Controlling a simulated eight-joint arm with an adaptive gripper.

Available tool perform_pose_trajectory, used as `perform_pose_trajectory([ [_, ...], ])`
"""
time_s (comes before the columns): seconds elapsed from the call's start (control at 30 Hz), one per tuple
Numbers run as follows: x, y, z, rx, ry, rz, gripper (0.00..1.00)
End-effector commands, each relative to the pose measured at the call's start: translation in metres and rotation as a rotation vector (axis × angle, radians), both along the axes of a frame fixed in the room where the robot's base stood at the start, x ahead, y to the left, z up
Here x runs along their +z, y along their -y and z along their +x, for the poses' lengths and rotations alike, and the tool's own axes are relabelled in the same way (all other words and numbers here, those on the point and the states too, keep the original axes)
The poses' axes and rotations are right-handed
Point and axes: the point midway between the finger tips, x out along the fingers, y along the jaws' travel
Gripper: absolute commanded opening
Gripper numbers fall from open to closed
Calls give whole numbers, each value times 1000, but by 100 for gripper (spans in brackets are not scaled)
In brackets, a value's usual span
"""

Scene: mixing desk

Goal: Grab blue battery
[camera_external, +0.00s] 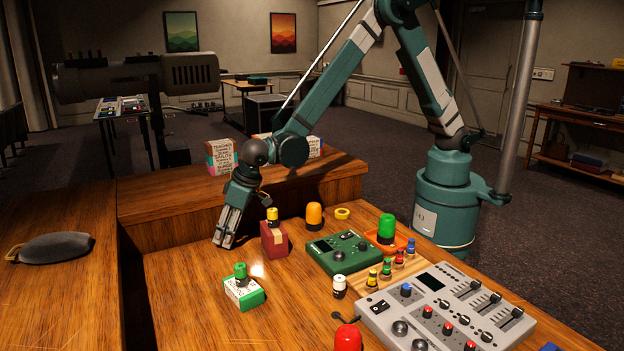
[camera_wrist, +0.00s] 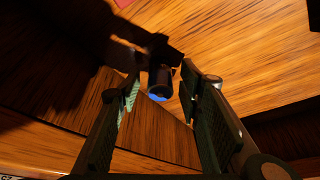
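A dark battery with a blue end (camera_wrist: 159,86) stands on the wooden desk in the wrist view, between the fingertips of my gripper (camera_wrist: 161,92). Small gaps show on both sides of it, so the fingers look open and not closed on it. In the external view my gripper (camera_external: 224,238) points down near the raised back of the desk, left of the red box. The battery between its fingers cannot be made out there. Another small blue-topped piece (camera_external: 411,246) stands at the right end of a row of coloured ones.
The red box (camera_external: 273,240) with a yellow-topped battery stands close right of my gripper. A green-and-white box (camera_external: 243,293) with a green-topped battery is nearer the camera. A green device (camera_external: 340,252) and grey mixer (camera_external: 445,310) fill the right. The raised ledge (camera_external: 175,232) lies behind.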

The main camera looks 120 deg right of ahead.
Motion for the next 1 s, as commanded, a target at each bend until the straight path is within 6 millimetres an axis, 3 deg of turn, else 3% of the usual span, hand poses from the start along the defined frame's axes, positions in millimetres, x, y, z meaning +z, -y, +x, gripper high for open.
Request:
perform_pose_trajectory([
  [0.03,0,0,0,0,0,0,29],
  [0.23,0,0,0,0,0,0,5],
  [0.67,6,0,0,0,0,0,5],
  [1.0,45,0,0,0,0,0,5],
])
